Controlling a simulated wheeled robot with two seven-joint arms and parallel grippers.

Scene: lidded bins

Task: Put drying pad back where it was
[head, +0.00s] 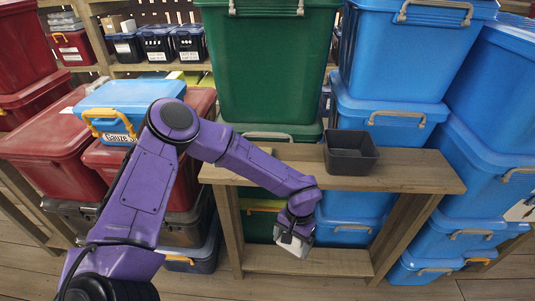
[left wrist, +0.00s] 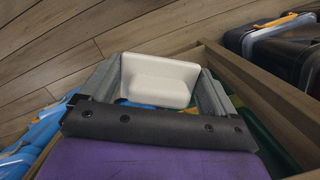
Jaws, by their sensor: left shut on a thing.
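The drying pad looks like a white block with rounded corners in the left wrist view (left wrist: 160,82). It sits between the two grey fingers of my left gripper (head: 296,232), which is shut on it. In the head view the gripper points down in front of the wooden stand (head: 405,172), below the level of its top. The pad's pale surface (head: 291,243) shows at the gripper's tip, partly hidden by the fingers. A dark grey open bin (head: 351,164) stands on the stand's top; its visible inside looks empty. My right gripper is not in view.
Blue lidded bins (head: 404,45) are stacked behind and right of the stand. A green bin (head: 265,65) stands behind it, red bins (head: 45,148) at left. A blue box labelled "Gauze" (head: 125,105) sits on red bins. The stand's top left of the grey bin is bare.

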